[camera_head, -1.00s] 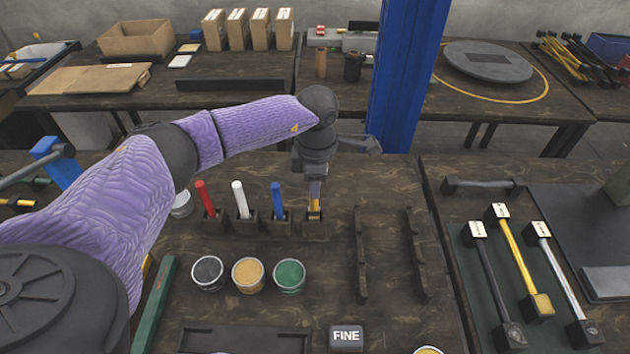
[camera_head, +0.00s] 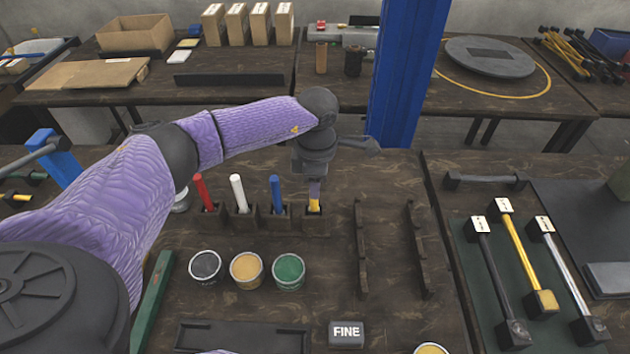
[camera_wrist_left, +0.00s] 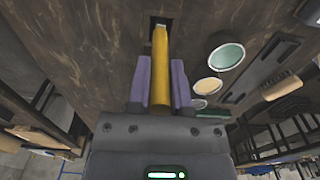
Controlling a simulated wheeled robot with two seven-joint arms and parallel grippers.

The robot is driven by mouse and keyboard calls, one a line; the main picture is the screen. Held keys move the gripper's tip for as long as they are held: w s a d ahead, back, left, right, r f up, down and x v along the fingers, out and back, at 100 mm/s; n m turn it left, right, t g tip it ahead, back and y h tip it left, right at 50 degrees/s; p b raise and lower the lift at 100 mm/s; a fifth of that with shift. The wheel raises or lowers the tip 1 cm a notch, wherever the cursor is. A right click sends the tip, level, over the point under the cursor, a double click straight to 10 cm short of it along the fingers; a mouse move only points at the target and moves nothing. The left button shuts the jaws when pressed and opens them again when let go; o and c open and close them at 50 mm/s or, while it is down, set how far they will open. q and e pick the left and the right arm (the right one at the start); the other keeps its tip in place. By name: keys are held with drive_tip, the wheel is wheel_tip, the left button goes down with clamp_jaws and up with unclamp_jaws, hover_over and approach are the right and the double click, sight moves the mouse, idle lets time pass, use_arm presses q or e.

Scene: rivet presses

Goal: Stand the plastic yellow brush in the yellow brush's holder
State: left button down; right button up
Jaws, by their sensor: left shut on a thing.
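The yellow brush (camera_head: 314,206) stands upright at the right end of the row of brush holders. Its lower end is in or right over the dark yellow brush's holder (camera_head: 315,224); I cannot tell how deep it sits. My left gripper (camera_head: 315,188) is above the holder, shut on the brush. In the left wrist view the purple fingers of my left gripper (camera_wrist_left: 160,88) lie on both sides of the yellow brush (camera_wrist_left: 161,65), whose far end meets the dark holder opening (camera_wrist_left: 158,20). My right gripper is not in view.
Red (camera_head: 204,191), white (camera_head: 239,193) and blue (camera_head: 277,193) brushes stand in holders to the left. Black (camera_head: 205,267), yellow (camera_head: 246,268) and green (camera_head: 289,270) paint cans stand in front. A dark rack (camera_head: 362,250) is at right. The blue post (camera_head: 405,75) rises behind.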

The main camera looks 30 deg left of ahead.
use_arm(q)
drive_tip(key=shift+f+b, duration=0.4)
drive_tip(key=shift+f, duration=0.2)
drive_tip(key=shift+c, duration=2.3)
unclamp_jaws()
